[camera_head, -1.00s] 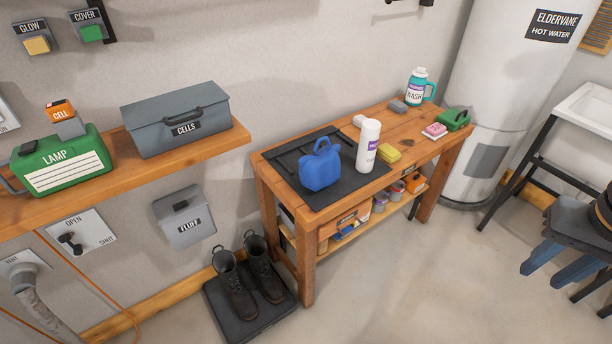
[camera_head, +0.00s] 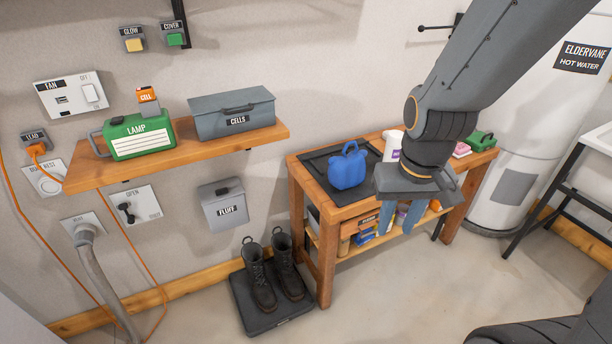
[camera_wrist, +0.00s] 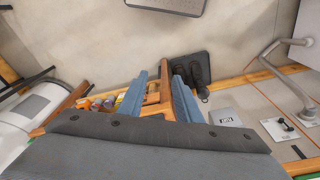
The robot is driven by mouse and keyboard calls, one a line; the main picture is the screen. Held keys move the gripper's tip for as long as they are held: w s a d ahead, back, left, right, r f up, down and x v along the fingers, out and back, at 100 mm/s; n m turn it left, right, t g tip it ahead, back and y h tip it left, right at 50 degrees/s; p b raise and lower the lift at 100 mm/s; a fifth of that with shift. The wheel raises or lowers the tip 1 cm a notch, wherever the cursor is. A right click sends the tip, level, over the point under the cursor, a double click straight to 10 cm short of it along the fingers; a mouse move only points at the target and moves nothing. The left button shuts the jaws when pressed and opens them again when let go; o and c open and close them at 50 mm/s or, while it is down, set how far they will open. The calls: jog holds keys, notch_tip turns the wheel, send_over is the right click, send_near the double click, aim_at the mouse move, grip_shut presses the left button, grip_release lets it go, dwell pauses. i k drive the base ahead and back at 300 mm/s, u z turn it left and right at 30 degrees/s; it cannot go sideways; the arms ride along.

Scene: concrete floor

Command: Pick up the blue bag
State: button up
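The blue bag (camera_head: 347,166) stands upright on the black mat (camera_head: 318,165) at the left end of the wooden workbench (camera_head: 327,220). It has a loop handle on top. My gripper (camera_head: 402,218) hangs in front of the bench, to the right of the bag and apart from it, with its blue fingers pointing down. In the wrist view my gripper (camera_wrist: 161,85) has its two fingers spread with nothing held between them. The bag cannot be made out in the wrist view.
A white bottle (camera_head: 392,146) stands right of the bag, partly behind my arm. A wooden wall shelf (camera_head: 180,155) holds a green lamp (camera_head: 139,137) and a grey box (camera_head: 232,112). Black boots (camera_head: 272,272) stand on a floor mat (camera_head: 270,318). The floor before the bench is clear.

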aim_at(346, 171)
jog(key=u, duration=0.05)
jog(key=i, duration=1)
